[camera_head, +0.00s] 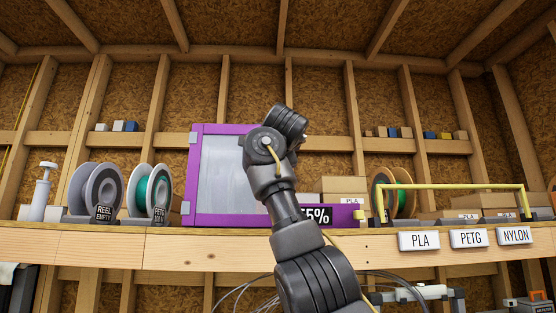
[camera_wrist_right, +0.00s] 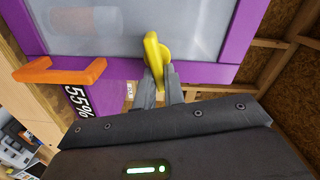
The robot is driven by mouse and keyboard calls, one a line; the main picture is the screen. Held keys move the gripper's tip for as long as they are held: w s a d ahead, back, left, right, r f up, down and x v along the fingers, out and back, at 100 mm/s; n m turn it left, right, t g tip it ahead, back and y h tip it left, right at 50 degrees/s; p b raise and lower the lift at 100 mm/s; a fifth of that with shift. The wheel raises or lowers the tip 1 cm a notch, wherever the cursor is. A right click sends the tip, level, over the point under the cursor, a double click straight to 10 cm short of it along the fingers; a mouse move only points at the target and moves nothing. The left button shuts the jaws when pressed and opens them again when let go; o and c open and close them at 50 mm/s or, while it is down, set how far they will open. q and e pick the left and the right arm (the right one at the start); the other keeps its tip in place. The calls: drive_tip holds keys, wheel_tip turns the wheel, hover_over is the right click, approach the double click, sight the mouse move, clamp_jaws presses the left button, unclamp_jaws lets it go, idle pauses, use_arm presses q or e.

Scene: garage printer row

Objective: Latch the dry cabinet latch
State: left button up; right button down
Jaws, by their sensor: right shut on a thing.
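The purple dry cabinet (camera_head: 232,219) stands on the wooden shelf, with a pale, see-through door panel (camera_head: 220,170). In the right wrist view, its purple frame (camera_wrist_right: 205,72) spans the picture. The yellow latch (camera_wrist_right: 153,50) lies at the lower edge of the panel. My right gripper (camera_wrist_right: 160,80) is shut on the latch's near end. In the head view my right arm covers the cabinet's right side, hiding the latch and the fingertips. An orange handle (camera_wrist_right: 60,72) sticks out at the left of the wrist view. My left gripper is out of view.
A black "55%" display (camera_head: 318,214) is at the cabinet's base. Grey (camera_head: 98,190) and green (camera_head: 150,190) filament spools stand to its left. A brown spool (camera_head: 403,192) and a yellow rail (camera_head: 455,187) are to the right. PLA, PETG and NYLON labels line the shelf edge (camera_head: 370,255).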

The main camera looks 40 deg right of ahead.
drive_tip(key=shift+f+m, duration=0.25)
drive_tip(key=shift+m, duration=1.25)
drive_tip(key=c, duration=1.5)
unclamp_jaws()
drive_tip(key=shift+s, duration=0.1)
